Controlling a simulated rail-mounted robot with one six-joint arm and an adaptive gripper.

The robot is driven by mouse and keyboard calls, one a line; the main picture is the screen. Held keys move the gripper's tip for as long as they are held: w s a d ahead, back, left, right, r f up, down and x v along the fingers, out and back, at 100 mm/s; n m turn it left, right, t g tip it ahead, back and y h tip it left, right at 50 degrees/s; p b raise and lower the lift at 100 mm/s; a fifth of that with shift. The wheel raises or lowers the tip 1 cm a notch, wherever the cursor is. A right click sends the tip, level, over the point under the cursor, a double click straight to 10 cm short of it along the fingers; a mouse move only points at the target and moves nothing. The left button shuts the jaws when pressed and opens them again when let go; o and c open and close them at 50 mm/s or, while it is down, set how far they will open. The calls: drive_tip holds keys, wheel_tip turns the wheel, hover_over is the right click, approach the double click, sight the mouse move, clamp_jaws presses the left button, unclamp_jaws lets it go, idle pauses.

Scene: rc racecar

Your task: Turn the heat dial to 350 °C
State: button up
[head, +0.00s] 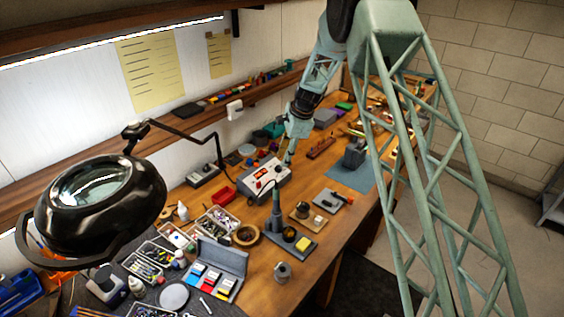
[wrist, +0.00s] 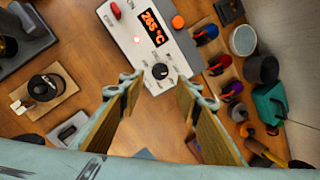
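The soldering station (head: 265,182) is a light grey box on the wooden bench. In the wrist view its front panel (wrist: 143,52) shows an orange display (wrist: 152,28) that seems to read 265 °C. The black heat dial (wrist: 160,71), with a white pointer mark, sits near the panel's lower edge. My gripper (wrist: 159,82) is open and empty. Its wood-coloured fingers lie to the left and right of the dial in the picture, apart from it. In the head view my gripper (head: 288,152) is over the station; the dial is too small to make out.
A red switch (wrist: 115,10) and an orange knob (wrist: 178,21) are on or by the station. Several coloured spools (wrist: 206,34) and a teal container (wrist: 270,104) stand beside it. The magnifier lamp (head: 95,200) is at the left. Trays and tools crowd the bench (head: 255,268).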

drive_tip(key=w+v, duration=0.1)
drive_tip(key=v, duration=0.5)
drive_tip(key=shift+s+r, duration=0.2)
drive_tip(key=shift+s, duration=0.3)
